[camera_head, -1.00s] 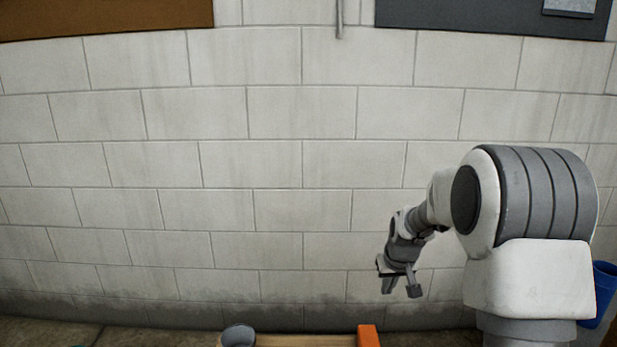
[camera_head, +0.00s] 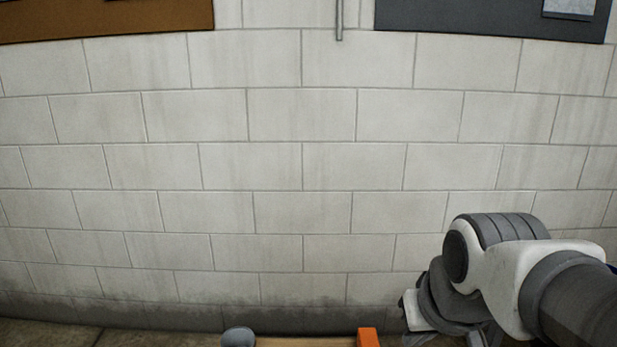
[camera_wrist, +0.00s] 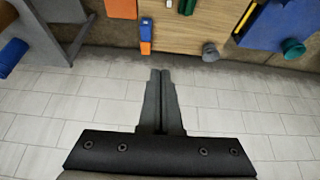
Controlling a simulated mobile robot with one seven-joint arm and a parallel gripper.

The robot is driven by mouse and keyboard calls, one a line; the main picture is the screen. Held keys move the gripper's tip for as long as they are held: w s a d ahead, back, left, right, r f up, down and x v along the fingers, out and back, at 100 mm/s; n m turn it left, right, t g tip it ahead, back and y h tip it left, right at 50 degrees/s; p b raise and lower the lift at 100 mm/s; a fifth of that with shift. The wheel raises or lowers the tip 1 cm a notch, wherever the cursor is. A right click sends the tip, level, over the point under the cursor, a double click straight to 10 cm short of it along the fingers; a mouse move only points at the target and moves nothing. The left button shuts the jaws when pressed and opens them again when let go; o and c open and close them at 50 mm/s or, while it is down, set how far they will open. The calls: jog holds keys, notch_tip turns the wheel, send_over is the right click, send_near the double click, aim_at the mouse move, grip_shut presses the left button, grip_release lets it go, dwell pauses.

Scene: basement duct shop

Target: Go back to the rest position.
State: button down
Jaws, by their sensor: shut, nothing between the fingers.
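My gripper (camera_wrist: 160,76) shows in the wrist view with its two fingers pressed together and nothing between them. It points toward the pale block wall (camera_wrist: 100,105) and the wooden tabletop (camera_wrist: 190,38), apart from the things on the table. In the head view my arm is folded low at the right, and I cannot make out the fingertips clearly there.
A grey cup-like thing (camera_head: 238,337) and an orange block (camera_head: 368,337) show at the head view's bottom edge. The wrist view shows an orange and blue item (camera_wrist: 146,36), a green item (camera_wrist: 187,6) and a blue bin (camera_wrist: 275,25). The wall ahead is bare low down.

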jog(key=s, duration=0.6)
notch_tip(320, 180, up, 22)
jog(key=p, duration=2.2)
jog(key=shift+w+a+p, duration=0.15)
jog(key=shift+w+p, duration=0.2)
jog(key=shift+f, duration=0.1)
